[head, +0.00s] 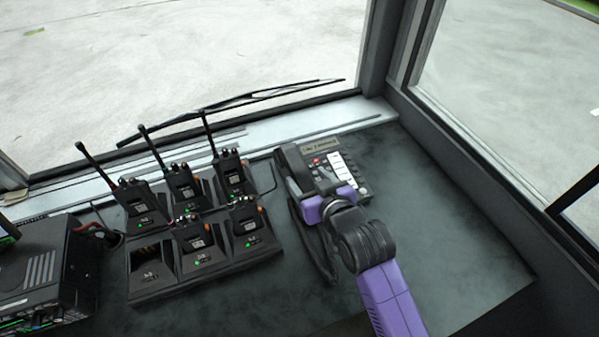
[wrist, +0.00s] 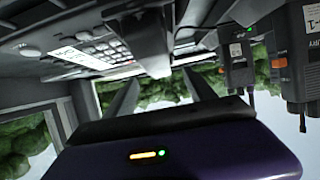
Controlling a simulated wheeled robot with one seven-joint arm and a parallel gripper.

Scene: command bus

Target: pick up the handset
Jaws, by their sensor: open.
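The dark handset (head: 292,168) lies on the left side of the desk phone (head: 338,172) in the head view, with a coiled cord beside it. In the wrist view, which looks upside down, the handset (wrist: 148,38) hangs from the top middle, next to the phone's keypad (wrist: 97,48). My gripper (wrist: 162,78) is open, with its two fingers spread and the handset's near end in line with the gap between them. No grip on it shows. In the head view my purple gripper covers the phone's front part, and its fingertips are hidden.
Several handheld radios stand in a charger (head: 200,250) left of the phone; they also show at the right of the wrist view (wrist: 297,60). A radio unit (head: 45,275) sits at far left. Windows border the desk behind and right. The desk right of the phone is clear.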

